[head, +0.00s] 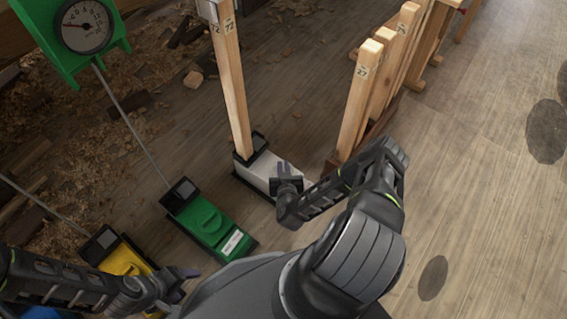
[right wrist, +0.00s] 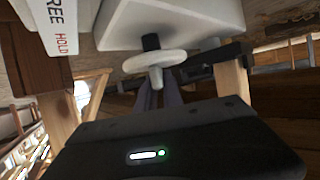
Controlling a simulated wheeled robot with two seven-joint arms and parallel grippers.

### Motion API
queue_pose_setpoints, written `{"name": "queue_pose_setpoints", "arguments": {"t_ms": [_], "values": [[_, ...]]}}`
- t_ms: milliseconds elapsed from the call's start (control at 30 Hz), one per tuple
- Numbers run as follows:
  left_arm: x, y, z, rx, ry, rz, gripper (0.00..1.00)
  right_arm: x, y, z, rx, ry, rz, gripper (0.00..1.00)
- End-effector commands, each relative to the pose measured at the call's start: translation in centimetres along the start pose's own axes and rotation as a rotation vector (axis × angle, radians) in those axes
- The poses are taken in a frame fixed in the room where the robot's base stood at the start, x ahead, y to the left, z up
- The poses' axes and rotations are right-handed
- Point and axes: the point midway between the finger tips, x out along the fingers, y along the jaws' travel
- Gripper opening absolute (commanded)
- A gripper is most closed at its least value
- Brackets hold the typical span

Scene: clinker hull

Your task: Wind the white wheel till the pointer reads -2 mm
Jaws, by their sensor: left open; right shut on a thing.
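The white wheel (right wrist: 155,61) sits on a dark shaft under a white jack box (right wrist: 175,22) in the right wrist view. My right gripper (right wrist: 161,95) is shut on the wheel's near side. In the head view that gripper (head: 284,174) is at the front end of the white jack box (head: 262,168), and the wheel is hidden there. A round dial (head: 86,27) on a green board stands at the top left. Its pointer points left; the numbers are too small to read. My left gripper (head: 188,273) is open and empty beside the yellow jack.
A wooden post (head: 232,90) stands on the white jack. A green jack (head: 208,222) and a yellow jack (head: 122,258) lie to its left, with thin rods rising from them. Several wooden posts (head: 362,95) stand to the right.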

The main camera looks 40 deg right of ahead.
Motion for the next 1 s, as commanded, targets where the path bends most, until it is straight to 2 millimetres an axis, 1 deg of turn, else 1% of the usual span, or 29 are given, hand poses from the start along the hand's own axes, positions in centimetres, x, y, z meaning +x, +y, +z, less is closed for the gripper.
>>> {"name": "queue_pose_setpoints", "arguments": {"t_ms": [33, 133, 633, 667, 700, 900, 1000], "values": [[-0.62, 0.31, 0.1, 0.001, -0.003, 0.001, 0.66, -0.18, -0.06, -0.33, 0.01, 0.0, 0.018, 0.0], [-0.91, 0.53, 0.23, 0.003, -0.006, 0.003, 0.66, -0.12, -0.04, -0.23, 0.021, 0.001, 0.044, 0.0], [-0.99, 0.67, 0.34, 0.005, -0.008, 0.004, 0.66, 0.08, 0.01, -0.2, 0.028, 0.005, 0.064, 0.0], [-0.98, 0.66, 0.34, 0.005, -0.008, 0.004, 0.66, 0.09, 0.01, -0.2, 0.028, 0.006, 0.064, 0.13], [-0.98, 0.66, 0.34, 0.005, -0.008, 0.004, 0.66, 0.09, 0.01, -0.2, 0.028, 0.006, 0.064, 0.17], [-0.98, 0.66, 0.34, 0.005, -0.008, 0.004, 0.66, 0.07, 0.01, -0.13, 0.028, 0.004, 0.063, 0.33], [-0.98, 0.66, 0.33, 0.005, -0.008, 0.004, 0.66, 0.07, 0.01, -0.11, 0.028, 0.003, 0.063, 0.33]]}}
